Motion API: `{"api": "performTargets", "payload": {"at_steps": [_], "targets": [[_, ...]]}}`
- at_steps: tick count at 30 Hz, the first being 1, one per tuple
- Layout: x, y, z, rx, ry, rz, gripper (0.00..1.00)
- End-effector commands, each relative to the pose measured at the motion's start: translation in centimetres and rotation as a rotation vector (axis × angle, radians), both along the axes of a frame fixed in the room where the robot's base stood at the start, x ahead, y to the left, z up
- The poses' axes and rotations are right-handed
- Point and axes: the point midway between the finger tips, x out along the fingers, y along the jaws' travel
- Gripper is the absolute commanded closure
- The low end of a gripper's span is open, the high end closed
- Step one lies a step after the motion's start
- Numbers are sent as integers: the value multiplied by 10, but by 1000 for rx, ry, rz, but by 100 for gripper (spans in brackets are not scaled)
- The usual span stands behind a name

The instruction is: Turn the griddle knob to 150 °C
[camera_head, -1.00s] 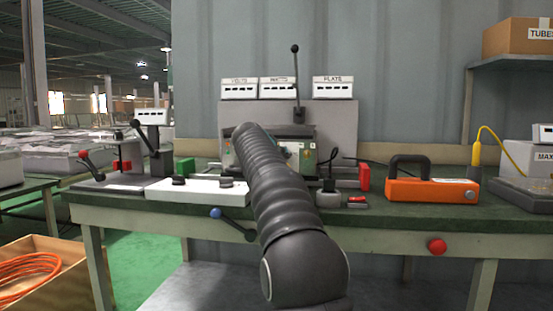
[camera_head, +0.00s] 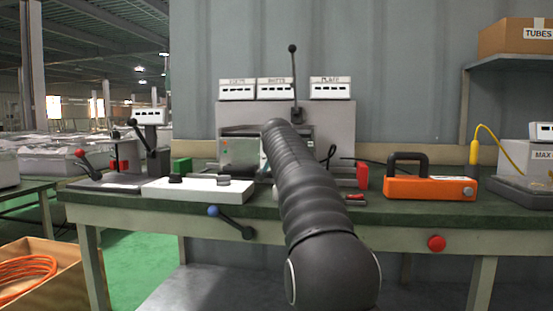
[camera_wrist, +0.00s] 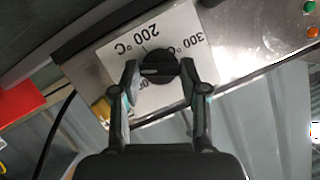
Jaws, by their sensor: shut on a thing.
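The black round knob (camera_wrist: 158,68) sits on a white dial plate (camera_wrist: 172,28) on a metal panel in the wrist view. The plate reads "200 °C" above the knob and "300 °C" to its right, both turned in the picture; another label below left is mostly hidden. A pale line on the knob runs roughly sideways. My gripper (camera_wrist: 159,72) is shut on the knob, one finger at its left side and one at its right. In the head view my arm hides the gripper and knob, in front of the grey machine (camera_head: 338,122).
On the green bench (camera_head: 400,212) stand an orange box with a handle (camera_head: 430,189) at the right and a white block (camera_head: 200,189) at the left. A blue-tipped lever (camera_head: 230,221) and a red button (camera_head: 436,243) are on the bench front.

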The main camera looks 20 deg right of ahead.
Motion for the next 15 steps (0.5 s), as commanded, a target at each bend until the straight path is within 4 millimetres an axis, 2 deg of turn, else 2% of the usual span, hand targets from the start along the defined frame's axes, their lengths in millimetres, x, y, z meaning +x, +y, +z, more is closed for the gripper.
{"api": "performTargets", "payload": {"at_steps": [15], "targets": [[1,1,-3,87,-52,2,91]]}}
